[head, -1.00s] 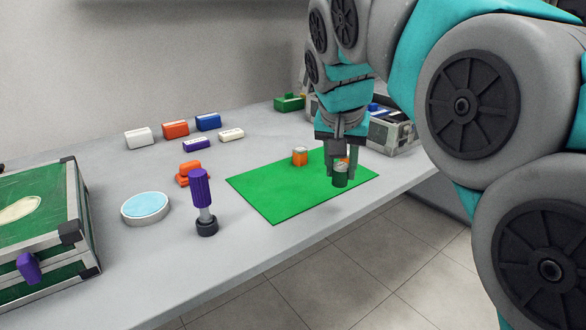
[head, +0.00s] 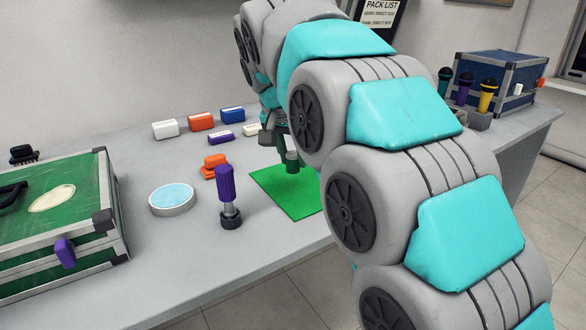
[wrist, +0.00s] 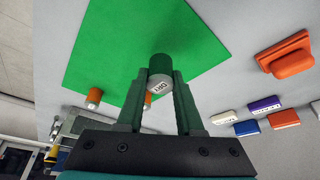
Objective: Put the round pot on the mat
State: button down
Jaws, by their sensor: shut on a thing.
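A small round dark green pot with a grey lid (head: 292,160) is held by my gripper (head: 290,148). In the wrist view the pot (wrist: 160,68) sits between the two fingertips, its lid marked "DRY" facing the camera. My gripper is shut on it. The flat green mat (head: 283,205) lies on the table under the pot; my arm hides its right part. The mat also fills the upper middle of the wrist view (wrist: 115,50). The pot shows against the mat, but I cannot tell its exact height above it.
An orange pot (wrist: 94,98) is at the mat's edge; another (wrist: 147,98) is partly behind a finger. A purple-handled tool (head: 227,195), a pale blue round dish (head: 172,199) and a green case (head: 55,220) stand left. Several small blocks lie behind. A blue case (head: 498,80) is far right.

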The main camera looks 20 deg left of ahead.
aim_at(293, 170)
jog(key=shift+f, duration=1.75)
jog(key=shift+f, duration=0.15)
jog(key=c, duration=0.5)
grip_release()
jog(key=shift+c, duration=0.2)
jog(key=v, duration=1.2)
